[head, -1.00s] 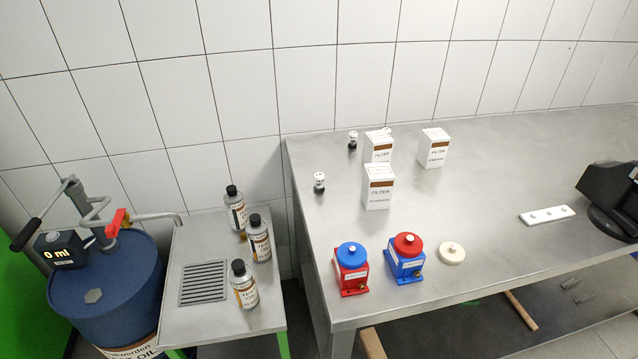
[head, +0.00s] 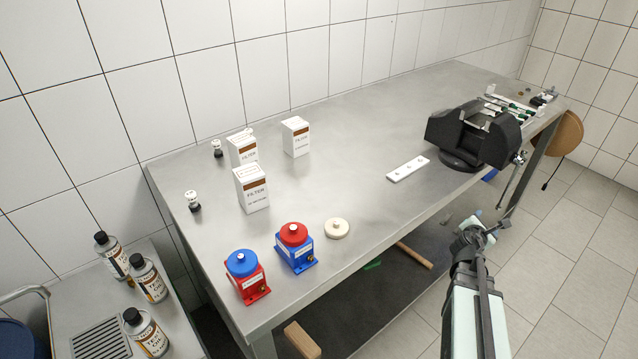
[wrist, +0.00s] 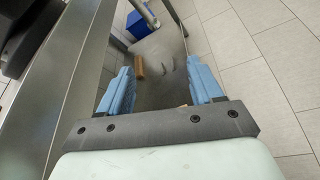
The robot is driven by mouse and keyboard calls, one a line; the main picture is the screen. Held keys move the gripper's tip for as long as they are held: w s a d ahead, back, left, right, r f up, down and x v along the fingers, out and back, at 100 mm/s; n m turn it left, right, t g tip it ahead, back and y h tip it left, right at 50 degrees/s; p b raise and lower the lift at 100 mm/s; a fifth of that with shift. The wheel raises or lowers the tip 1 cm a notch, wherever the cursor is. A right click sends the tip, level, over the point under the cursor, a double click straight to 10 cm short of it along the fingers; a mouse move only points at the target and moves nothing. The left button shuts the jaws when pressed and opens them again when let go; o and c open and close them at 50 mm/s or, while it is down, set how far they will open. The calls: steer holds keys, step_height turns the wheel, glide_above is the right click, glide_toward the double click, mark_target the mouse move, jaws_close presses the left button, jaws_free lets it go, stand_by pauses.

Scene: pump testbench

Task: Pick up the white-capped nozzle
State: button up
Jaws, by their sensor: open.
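Two small white-capped nozzles with black lower parts stand on the left side of the steel bench in the head view. The nearer nozzle (head: 193,201) stands near the bench's left edge. The farther nozzle (head: 217,148) stands by the wall, left of the filter boxes. My gripper (head: 483,226) is off the bench's front edge, far to the right of both nozzles. In the wrist view, my gripper (wrist: 161,78) is open and empty, its blue fingers wide apart above the floor area. No nozzle shows in the wrist view.
White filter boxes (head: 252,190) stand beside the nozzles. A red-and-blue pump (head: 246,278), a blue-and-red pump (head: 294,248) and a cream disc (head: 337,228) line the front. A white strip (head: 408,168) and black vise (head: 471,140) are right. The bench middle is clear.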

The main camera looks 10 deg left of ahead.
steer(key=w+a+r+m+t+y, duration=0.1)
steer(key=w+a+r+m, duration=0.1)
steer(key=w+a+r, duration=0.5)
steer(key=w+a+r+m+y, duration=0.1)
steer(key=a+r, duration=0.5)
steer(key=r, duration=0.6)
steer(key=w+a+r+m+t+y, duration=0.1)
steer(key=w+a+r+m, duration=0.1)
steer(key=w+a+r, duration=0.5)
steer(key=s+a+m+g+y, duration=0.2)
steer(key=a+m+y, duration=0.1)
steer(key=a, duration=0.4)
steer(key=n+g+y, duration=0.5)
steer(key=n+g, duration=0.2)
steer(key=g, duration=0.6)
glide_toward(190, 194)
steer(key=shift+m, duration=0.3)
steer(key=x, duration=1.2)
steer(key=shift+w, duration=0.1)
steer(key=c, duration=1.1)
